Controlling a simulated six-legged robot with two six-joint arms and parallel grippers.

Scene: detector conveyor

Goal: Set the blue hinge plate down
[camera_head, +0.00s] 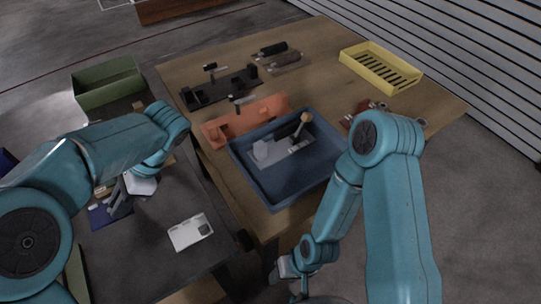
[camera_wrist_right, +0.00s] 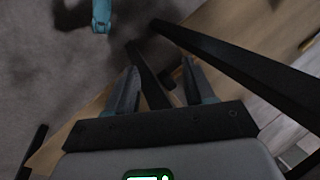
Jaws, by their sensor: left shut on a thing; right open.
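The blue hinge plate (camera_head: 98,217) is at the left of the head view, low over or on the dark grey surface (camera_head: 150,255). My left gripper (camera_head: 118,207) is shut on it from above and hides part of it. I cannot tell whether the plate touches the surface. My right gripper (camera_head: 284,268) hangs low by the front edge of the wooden table. In the right wrist view its two fingers (camera_wrist_right: 160,82) are apart with nothing held between them.
A white plate (camera_head: 190,232) lies on the dark surface, right of the blue plate. A green bin (camera_head: 108,88) stands behind. The wooden table (camera_head: 320,75) bears a blue tray (camera_head: 262,193), an orange fixture (camera_head: 270,106), a black fixture (camera_head: 225,86) and a yellow crate (camera_head: 399,84).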

